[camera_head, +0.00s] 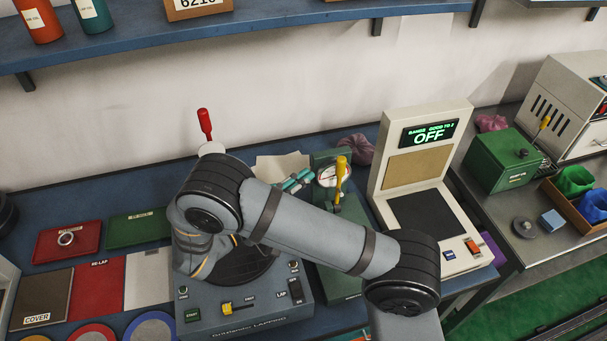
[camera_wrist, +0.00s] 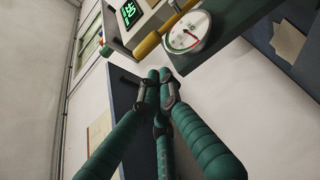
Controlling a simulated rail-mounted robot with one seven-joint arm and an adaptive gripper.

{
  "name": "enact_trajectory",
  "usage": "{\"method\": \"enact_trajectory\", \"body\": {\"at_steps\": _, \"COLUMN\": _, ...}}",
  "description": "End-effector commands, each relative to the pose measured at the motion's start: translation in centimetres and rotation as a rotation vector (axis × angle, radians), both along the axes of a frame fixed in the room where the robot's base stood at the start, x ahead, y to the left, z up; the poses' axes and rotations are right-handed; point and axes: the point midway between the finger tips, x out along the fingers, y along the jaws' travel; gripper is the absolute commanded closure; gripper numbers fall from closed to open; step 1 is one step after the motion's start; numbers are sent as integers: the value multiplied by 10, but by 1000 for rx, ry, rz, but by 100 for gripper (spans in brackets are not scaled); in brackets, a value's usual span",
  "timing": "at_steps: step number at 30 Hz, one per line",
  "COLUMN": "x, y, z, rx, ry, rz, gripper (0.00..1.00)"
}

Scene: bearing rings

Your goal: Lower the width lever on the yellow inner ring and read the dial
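The dial (camera_head: 328,175), round with a white face, sits on a green gauge stand in the middle of the bench. In the wrist view the dial (camera_wrist: 187,32) is near and shows a red needle, but its reading is too small to tell. A yellow-handled lever (camera_head: 341,170) stands roughly upright beside the dial; in the wrist view its yellow handle (camera_wrist: 148,45) is next to the dial. My gripper (camera_head: 306,174) has teal fingers just left of the dial. In the wrist view the fingertips (camera_wrist: 160,78) meet, with nothing visible between them, apart from the lever. I cannot make out a yellow inner ring.
My arm crosses above the lapping machine (camera_head: 245,313) and hides part of it. A panel (camera_head: 428,135) reading OFF stands right of the gauge. A red tray (camera_head: 85,240) holds a small ring. A green box (camera_head: 500,160) with another yellow handle stands on the right bench.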

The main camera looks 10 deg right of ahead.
Motion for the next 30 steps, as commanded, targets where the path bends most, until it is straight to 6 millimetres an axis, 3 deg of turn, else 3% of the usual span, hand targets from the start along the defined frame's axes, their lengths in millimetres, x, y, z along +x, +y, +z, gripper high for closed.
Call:
{"method": "enact_trajectory", "body": {"at_steps": 6, "x": 24, "y": -33, "z": 4, "rx": -1, "ry": 1, "rz": -3, "gripper": 100}}
{"method": "enact_trajectory", "body": {"at_steps": 12, "x": 39, "y": -53, "z": 3, "rx": 0, "ry": 0, "rz": 0, "gripper": 100}}
{"method": "enact_trajectory", "body": {"at_steps": 30, "x": 44, "y": -58, "z": 0, "rx": 1, "ry": -7, "rz": 6, "gripper": 100}}
